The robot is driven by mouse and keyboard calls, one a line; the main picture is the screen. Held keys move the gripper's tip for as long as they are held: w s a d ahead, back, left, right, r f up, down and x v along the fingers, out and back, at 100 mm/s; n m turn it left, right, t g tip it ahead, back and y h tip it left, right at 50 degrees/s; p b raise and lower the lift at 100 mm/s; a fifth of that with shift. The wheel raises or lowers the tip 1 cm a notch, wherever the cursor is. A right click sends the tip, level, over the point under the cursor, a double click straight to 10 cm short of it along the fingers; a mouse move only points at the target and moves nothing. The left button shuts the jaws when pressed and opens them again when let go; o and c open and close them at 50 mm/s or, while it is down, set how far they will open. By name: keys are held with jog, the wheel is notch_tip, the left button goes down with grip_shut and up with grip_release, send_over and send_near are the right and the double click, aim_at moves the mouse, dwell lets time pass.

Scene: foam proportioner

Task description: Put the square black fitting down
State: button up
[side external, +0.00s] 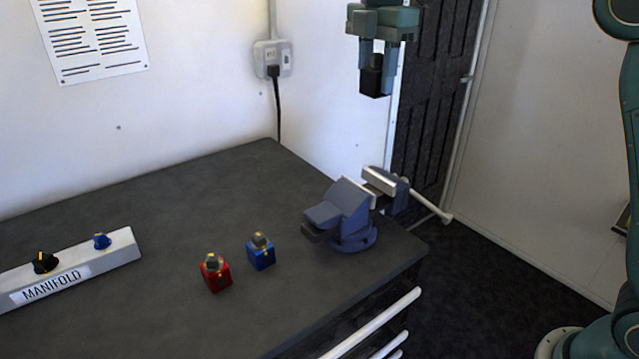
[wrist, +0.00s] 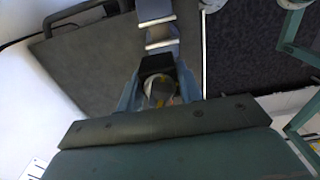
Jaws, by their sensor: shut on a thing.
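The square black fitting (side external: 372,82) is held in my gripper (side external: 377,72), high above the bench and near its far right corner. It hangs clear of the vise and touches nothing below. In the wrist view the black fitting (wrist: 156,66) sits between the two fingers of my gripper (wrist: 158,90). A round grey top with a yellow mark shows on the fitting there. My gripper is shut on it.
A blue-grey vise (side external: 345,215) stands at the bench's right edge; its jaws (wrist: 158,35) show beyond the fitting. A red fitting (side external: 215,275) and a blue fitting (side external: 260,254) stand on the dark bench (side external: 190,200). The manifold (side external: 70,270) is at left. The bench's back is clear.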

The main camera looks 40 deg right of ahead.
jog(key=s+a+f+n, duration=0.15)
jog(key=a+f, duration=0.25)
jog(key=a, duration=0.9)
jog(key=n, duration=0.3)
send_over(278, 305)
notch_tip(278, 305, down, 4)
notch_tip(278, 305, down, 16)
jog(key=shift+f, duration=2.1)
jog(key=shift+f, duration=0.2)
jog(key=o, duration=1.1)
jog(key=shift+o, duration=0.2)
